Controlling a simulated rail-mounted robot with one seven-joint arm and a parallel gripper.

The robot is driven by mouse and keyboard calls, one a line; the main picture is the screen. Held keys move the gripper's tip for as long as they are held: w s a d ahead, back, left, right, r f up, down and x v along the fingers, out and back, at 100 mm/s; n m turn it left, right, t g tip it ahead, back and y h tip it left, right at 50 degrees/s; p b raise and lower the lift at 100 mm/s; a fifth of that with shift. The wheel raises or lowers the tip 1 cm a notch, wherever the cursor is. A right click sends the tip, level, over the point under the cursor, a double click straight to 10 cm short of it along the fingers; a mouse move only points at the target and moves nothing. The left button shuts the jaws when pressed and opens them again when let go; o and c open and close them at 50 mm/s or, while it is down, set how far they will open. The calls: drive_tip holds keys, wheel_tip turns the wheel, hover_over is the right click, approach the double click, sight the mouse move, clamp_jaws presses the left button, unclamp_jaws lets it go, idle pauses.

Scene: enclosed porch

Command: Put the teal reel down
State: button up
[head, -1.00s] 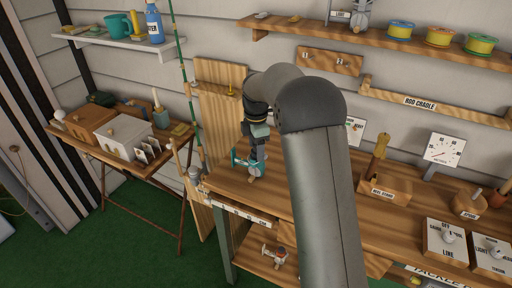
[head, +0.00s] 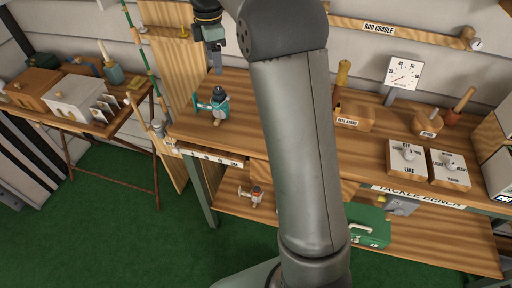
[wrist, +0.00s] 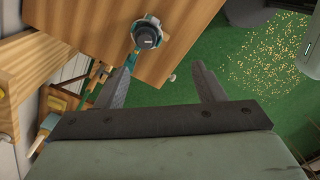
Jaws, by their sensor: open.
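The teal reel (head: 218,102) stands on the wooden bench top (head: 255,140), near its left end. It has a dark round top and a teal handle pointing left. My gripper (head: 218,72) is just above the reel, open and apart from it. In the wrist view the reel (wrist: 147,36) shows beyond the fingertips, close to a bench edge. The two fingers of my gripper (wrist: 165,78) are spread with nothing between them.
A reel stand (head: 352,117) and two switch boxes stand to the right on the bench. A fishing rod (head: 141,62) leans at the bench's left end. Another reel (head: 255,196) is on the lower shelf, near a green box (head: 368,228). A side table stands left.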

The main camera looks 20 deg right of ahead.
drive_tip(key=s+f+m, duration=0.3)
drive_tip(key=s+m, duration=0.3)
drive_tip(key=s, duration=0.5)
drive_tip(key=s+f+m, duration=0.3)
drive_tip(key=s+m, duration=0.2)
drive_tip(key=s, duration=0.7)
drive_tip(key=s+f+m, duration=0.3)
drive_tip(key=s+m, duration=0.3)
drive_tip(key=s, duration=0.5)
drive_tip(key=shift+s+f+m+t, duration=0.25)
drive_tip(key=shift+s+m+t, duration=0.05)
drive_tip(key=shift+t, duration=0.1)
